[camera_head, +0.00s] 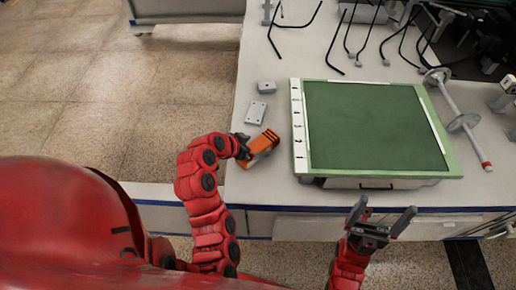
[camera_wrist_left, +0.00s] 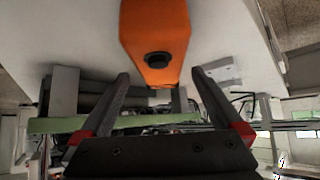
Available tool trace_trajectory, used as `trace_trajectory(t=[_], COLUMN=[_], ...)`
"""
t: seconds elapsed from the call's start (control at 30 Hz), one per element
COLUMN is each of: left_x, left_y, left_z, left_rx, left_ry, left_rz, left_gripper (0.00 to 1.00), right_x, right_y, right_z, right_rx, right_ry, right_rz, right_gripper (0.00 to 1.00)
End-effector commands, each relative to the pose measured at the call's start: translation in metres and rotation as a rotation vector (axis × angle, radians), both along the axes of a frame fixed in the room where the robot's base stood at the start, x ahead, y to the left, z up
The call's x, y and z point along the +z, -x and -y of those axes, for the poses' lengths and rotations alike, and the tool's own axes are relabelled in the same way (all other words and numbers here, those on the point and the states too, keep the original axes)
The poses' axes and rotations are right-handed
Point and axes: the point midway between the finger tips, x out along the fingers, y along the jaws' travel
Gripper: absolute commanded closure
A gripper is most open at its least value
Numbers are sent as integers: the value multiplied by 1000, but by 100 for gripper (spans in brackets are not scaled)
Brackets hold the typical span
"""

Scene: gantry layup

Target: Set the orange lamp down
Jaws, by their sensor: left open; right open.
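The orange lamp (camera_head: 262,144) with dark stripes is on or just above the pale table, left of the green mat; contact with the table is not clear. My left gripper (camera_head: 243,146) is at the lamp's left side, partly hidden by my arm. In the left wrist view the lamp (camera_wrist_left: 155,35) shows its orange body and a black round knob. The left fingers (camera_wrist_left: 158,90) are spread wide, with the lamp's end between their tips in the picture and gaps on both sides. My right gripper (camera_head: 381,217) is open and empty in front of the table edge.
The green cutting mat (camera_head: 375,125) fills the table's middle. Two small grey blocks (camera_head: 256,112) (camera_head: 267,87) lie beyond the lamp. A grey rod with discs (camera_head: 457,117) lies right of the mat. Black bent rods (camera_head: 337,42) stand at the back.

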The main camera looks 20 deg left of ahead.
Motion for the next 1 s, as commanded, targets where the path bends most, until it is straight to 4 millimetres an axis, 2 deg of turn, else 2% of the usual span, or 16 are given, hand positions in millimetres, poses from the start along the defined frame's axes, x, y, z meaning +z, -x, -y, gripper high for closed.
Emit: trace_trajectory(t=[0.2,0.43,0.9,1.0], left_x=[-22,-23,-22,-22], left_y=[-17,-18,-18,-18], left_z=[9,9,9,9], left_rx=[-1,1,1,1], left_ry=[1,0,0,0], left_rz=[-2,1,1,1], left_gripper=[0,2,86,100], right_x=[0,0,0,0], right_y=[0,0,0,0], right_z=[0,0,0,0], right_rx=[0,0,0,0], right_ry=[0,0,0,0], right_rz=[0,0,0,0], right_gripper=[3,3,3,3])
